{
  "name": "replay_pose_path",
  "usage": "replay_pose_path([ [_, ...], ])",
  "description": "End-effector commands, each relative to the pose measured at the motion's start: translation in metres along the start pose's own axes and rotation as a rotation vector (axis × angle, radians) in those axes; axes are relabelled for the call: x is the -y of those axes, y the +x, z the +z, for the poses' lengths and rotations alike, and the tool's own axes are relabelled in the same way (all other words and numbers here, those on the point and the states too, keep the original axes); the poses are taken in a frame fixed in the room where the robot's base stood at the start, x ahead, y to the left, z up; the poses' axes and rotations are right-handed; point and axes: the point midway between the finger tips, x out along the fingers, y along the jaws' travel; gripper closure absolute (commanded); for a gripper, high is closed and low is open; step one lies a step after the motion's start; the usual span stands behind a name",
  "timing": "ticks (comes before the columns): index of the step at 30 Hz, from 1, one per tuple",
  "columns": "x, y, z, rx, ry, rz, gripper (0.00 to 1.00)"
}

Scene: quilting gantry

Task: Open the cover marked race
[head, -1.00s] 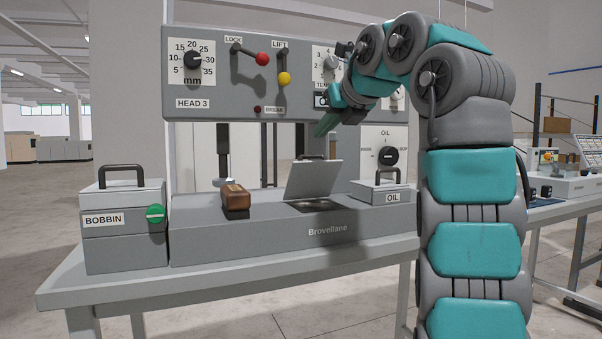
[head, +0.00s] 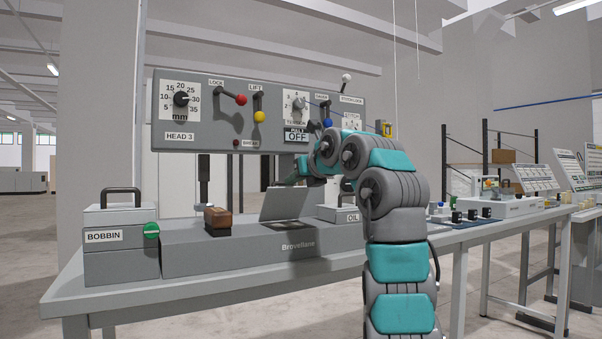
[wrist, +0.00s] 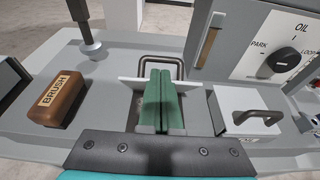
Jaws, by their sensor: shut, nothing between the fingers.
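A grey hinged cover (head: 288,204) stands raised and tilted back over a dark opening (head: 290,226) in the machine bed. No race label is readable on it. In the wrist view the raised cover (wrist: 127,91) shows pale, with a dark handle (wrist: 177,66) beyond its upper edge. My gripper (wrist: 158,72) is shut and empty, its green fingers in front of the cover and overlapping it in view. I cannot tell whether they touch it. In the head view my arm hides most of the gripper, close to the cover's top.
A brown brush (head: 217,221) lies on the bed left of the cover. The oil box (head: 338,213) stands at right, the bobbin box (head: 120,245) at far left. The panel (head: 225,135) with levers and dials hangs above. A needle post (wrist: 85,30) stands behind the brush.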

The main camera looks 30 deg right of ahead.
Motion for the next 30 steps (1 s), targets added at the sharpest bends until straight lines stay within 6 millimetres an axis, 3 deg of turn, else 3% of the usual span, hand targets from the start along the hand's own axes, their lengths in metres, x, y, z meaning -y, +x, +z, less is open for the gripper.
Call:
replay_pose_path([
  [3,-0.001,0.015,0.002,0.002,-0.001,0.002,1.00],
  [9,-0.002,0.028,0.002,0.003,-0.003,0.001,1.00],
  [30,0.000,0.028,0.002,-0.008,-0.002,-0.002,1.00],
])
